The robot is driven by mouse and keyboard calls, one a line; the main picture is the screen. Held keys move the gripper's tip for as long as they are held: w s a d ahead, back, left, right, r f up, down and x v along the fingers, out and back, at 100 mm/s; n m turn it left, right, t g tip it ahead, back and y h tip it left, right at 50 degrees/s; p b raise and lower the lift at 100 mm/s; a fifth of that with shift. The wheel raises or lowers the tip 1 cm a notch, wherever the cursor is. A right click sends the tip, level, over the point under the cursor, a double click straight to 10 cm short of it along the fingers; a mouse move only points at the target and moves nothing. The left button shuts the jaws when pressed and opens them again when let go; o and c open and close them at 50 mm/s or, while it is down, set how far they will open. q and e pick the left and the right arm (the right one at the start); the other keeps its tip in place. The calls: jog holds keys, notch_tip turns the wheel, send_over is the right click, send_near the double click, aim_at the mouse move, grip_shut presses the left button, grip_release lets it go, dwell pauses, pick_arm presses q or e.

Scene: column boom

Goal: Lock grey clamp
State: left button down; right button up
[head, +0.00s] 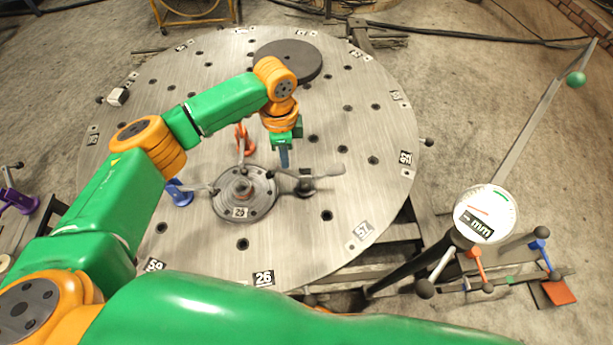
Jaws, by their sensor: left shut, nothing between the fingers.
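The grey clamp (305,184) stands on the round steel table (340,218), just right of the round flanged hub (222,206). Its light handle lies low and points right, and a dark arm reaches left toward the hub. Whether the clamp presses on the hub I cannot tell. My left gripper (284,160) points down, just above and left of the clamp, its fingers together and empty. It looks apart from the handle. My right gripper is not in view.
An orange clamp (243,140) and a blue clamp (179,193) stand around the hub. A dark disc (290,60) lies at the table's far side. A round mm gauge (484,214) and several coloured levers stand off the right edge. The table's right part is clear.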

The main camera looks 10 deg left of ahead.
pick_arm(q)
jog(key=shift+s+a+f+b, duration=0.1)
jog(key=shift+f+b, duration=0.1)
jog(key=shift+f, duration=0.5)
jog(key=shift+w+a+f+b, duration=0.1)
jog(key=shift+a+f+b, duration=0.1)
jog(key=shift+f, duration=0.5)
jog(key=shift+s+a+f+b, duration=0.1)
jog(key=shift+f+b, duration=0.1)
jog(key=shift+f, duration=0.5)
jog(key=shift+r, duration=0.1)
notch_tip(320, 180, up, 7)
jog(key=p, duration=0.8)
jog(key=shift+r+p, duration=0.15)
jog(key=shift+p, duration=0.15)
jog(key=shift+f, duration=0.2)
